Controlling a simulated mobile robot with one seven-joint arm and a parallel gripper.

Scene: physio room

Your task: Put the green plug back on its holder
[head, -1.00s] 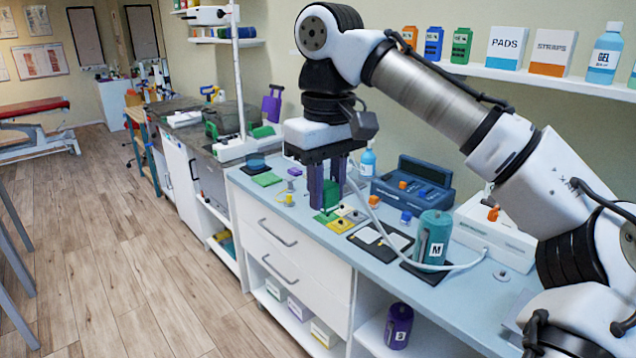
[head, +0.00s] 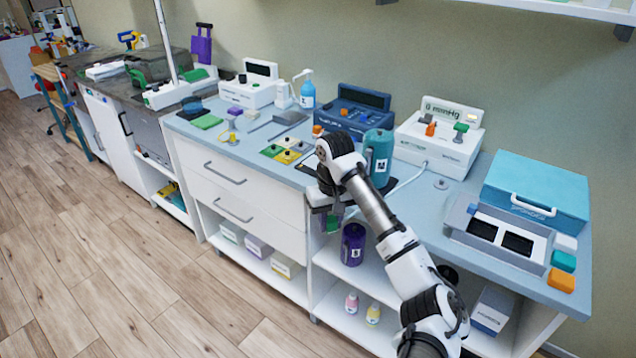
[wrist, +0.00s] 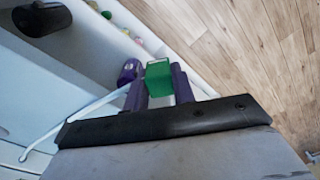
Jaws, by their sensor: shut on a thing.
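The green plug (wrist: 158,84) is a green block between the two purple fingers of my gripper (wrist: 160,92) in the wrist view. In the head view my gripper (head: 328,222) hangs in front of the counter's front edge, and the green plug (head: 333,225) shows partly at the fingers. It is in the air, below counter-top height. A small board with green, yellow and grey squares (head: 286,150) lies on the counter, up and left of my gripper; it may be the holder.
A teal canister (head: 378,155) stands on the counter behind my arm. A purple canister (head: 353,243) stands on the shelf close to my gripper. White devices (head: 438,140) and a teal case (head: 535,192) fill the counter's right. The floor in front is clear.

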